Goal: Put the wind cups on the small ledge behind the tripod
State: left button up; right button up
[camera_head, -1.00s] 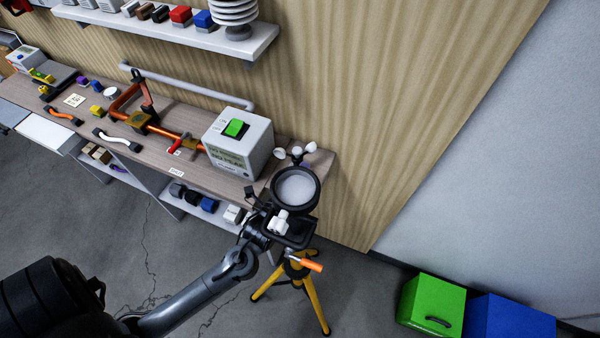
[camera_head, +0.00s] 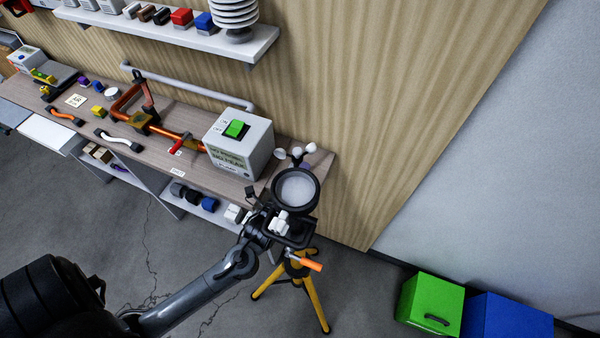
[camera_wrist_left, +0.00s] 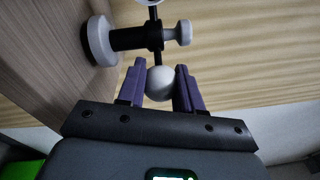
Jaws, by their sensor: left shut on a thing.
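The wind cups (camera_head: 297,153), small white cups on dark arms, are at the right end of the wooden bench top (camera_head: 322,165), behind the tripod (camera_head: 314,303) with yellow legs. In the left wrist view, the purple fingers of my left gripper (camera_wrist_left: 160,80) are shut on one white cup (camera_wrist_left: 160,86). The grey hub and round base of the wind cups (camera_wrist_left: 99,40) are close against the wooden surface; I cannot tell for sure whether they touch. In the head view, a dark ring with a pale disc (camera_head: 296,188) hides most of the gripper. My right gripper is out of view.
A grey box with a green switch (camera_head: 238,143) stands on the bench just left of the wind cups. A wooden wall rises behind. A green box (camera_head: 430,305) and a blue box (camera_head: 507,318) are on the floor at right.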

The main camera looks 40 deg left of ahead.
aim_at(300, 162)
pick_arm(q)
jog(key=shift+f, duration=0.6)
dwell(0.7)
jog(key=o, duration=1.6)
jog(key=shift+o, duration=0.2)
jog(key=shift+r+p, duration=0.45)
jog(key=shift+r, duration=0.1)
jog(key=shift+r+p, duration=3)
jog(key=shift+p, duration=0.55)
